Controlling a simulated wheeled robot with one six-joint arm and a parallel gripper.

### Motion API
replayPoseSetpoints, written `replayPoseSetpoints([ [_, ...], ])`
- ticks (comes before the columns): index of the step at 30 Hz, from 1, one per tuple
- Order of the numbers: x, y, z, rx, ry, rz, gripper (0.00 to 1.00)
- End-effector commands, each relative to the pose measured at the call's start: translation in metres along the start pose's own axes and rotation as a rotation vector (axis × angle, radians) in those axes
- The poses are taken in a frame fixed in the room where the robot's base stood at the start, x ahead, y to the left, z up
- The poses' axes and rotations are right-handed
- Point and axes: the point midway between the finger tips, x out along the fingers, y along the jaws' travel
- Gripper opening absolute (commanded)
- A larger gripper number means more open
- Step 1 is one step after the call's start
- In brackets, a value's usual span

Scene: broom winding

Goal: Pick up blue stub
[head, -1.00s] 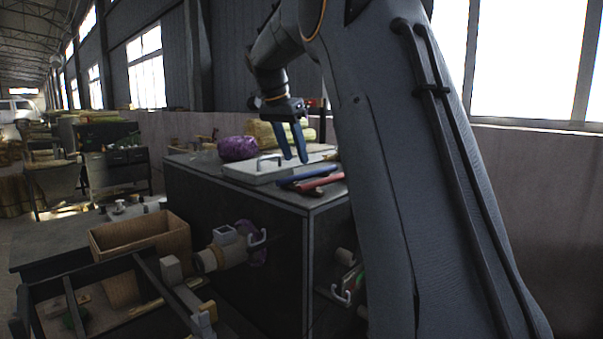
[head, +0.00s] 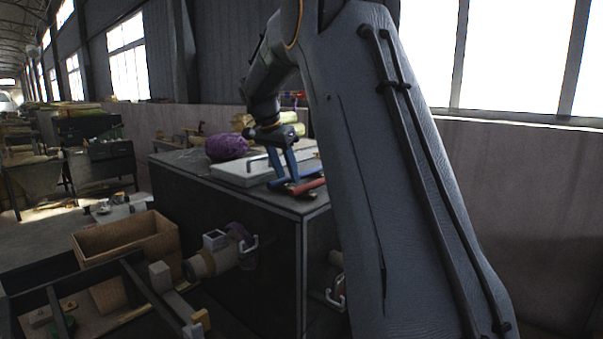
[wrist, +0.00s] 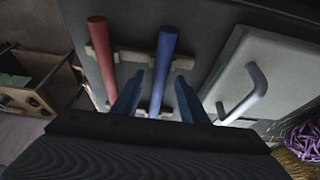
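The blue stub (wrist: 163,65) is a smooth blue rod resting on small tan supports on the dark bench top. In the wrist view it lies between the two blue fingers of my gripper (wrist: 157,95), with gaps visible on both sides. In the head view my gripper (head: 284,168) points down over the stub, which shows partly (head: 276,184) behind the fingers. My gripper is open. A red stub (wrist: 102,58) lies parallel to the blue one, on the left in the wrist view and on the near side in the head view (head: 307,188).
A pale lidded box (wrist: 245,82) with a white handle (wrist: 245,97) lies beside the blue stub. A purple bundle (head: 226,147) sits on the bench (head: 232,211). An open wooden bin (head: 125,237) stands at the lower left.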

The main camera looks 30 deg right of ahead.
Motion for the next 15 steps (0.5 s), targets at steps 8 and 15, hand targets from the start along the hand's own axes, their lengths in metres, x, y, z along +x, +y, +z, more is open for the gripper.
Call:
replayPoseSetpoints([
  [8,0.0028,-0.0002,0.0003,0.0,0.0,-0.001,0.38],
  [15,0.0024,-0.0002,0.0003,0.0,0.0,-0.001,0.0],
])
